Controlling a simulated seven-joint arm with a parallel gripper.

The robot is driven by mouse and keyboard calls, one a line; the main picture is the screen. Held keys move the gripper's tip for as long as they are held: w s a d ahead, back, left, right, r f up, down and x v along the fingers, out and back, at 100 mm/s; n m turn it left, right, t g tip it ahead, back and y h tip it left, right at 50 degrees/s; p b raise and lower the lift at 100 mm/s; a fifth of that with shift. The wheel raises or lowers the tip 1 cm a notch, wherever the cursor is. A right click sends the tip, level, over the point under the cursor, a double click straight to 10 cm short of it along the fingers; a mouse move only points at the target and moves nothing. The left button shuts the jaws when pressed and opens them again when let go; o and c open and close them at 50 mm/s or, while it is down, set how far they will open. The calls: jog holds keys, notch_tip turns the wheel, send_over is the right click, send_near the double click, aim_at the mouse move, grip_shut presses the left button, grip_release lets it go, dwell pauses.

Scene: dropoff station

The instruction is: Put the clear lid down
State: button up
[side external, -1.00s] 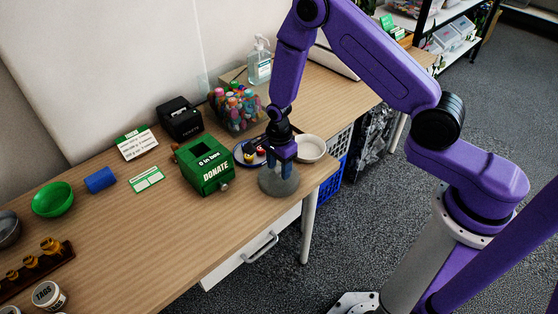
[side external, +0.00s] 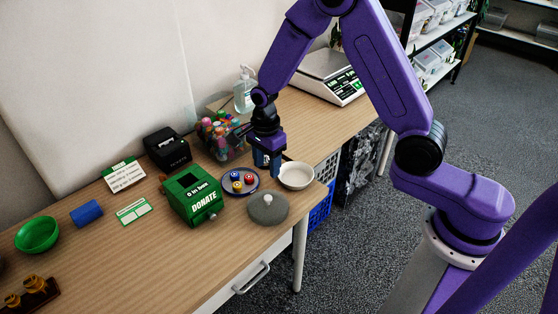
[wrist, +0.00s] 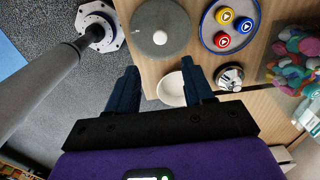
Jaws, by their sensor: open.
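The clear lid (side external: 268,209) is a round, greyish see-through disc with a pale knob on top. It lies flat on the wooden table (side external: 150,250) near the front edge, right of the green donation box. In the wrist view the lid (wrist: 152,42) is at the top centre, knob up, beyond my fingertips. My gripper (side external: 268,170) is open and empty. It is above the table, behind the lid and apart from it. In the wrist view my gripper (wrist: 160,72) shows both fingers spread, with nothing between them but floor, table edge and part of a bowl.
A blue-rimmed plate (side external: 228,189) with red, yellow and blue buttons sits behind the lid. A white bowl (side external: 296,178) stands right of my fingers. The green donation box (side external: 192,196) is left.

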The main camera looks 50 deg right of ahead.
jog(key=s+a+r+n, duration=0.3)
jog(key=s+r+n, duration=0.8)
jog(key=n, duration=0.4)
jog(key=s+d+r+n, duration=0.2)
jog(key=s+d+n, duration=0.1)
jog(key=s+n, duration=0.4)
jog(key=s+d+r+n, duration=0.1)
jog(key=s+d+n, duration=0.2)
jog(key=s+n, duration=0.5)
jog(key=s, duration=0.3)
jog(key=shift+s+r+n, duration=0.3)
jog(key=shift+s+r, duration=0.05)
jog(key=shift+r, duration=0.05)
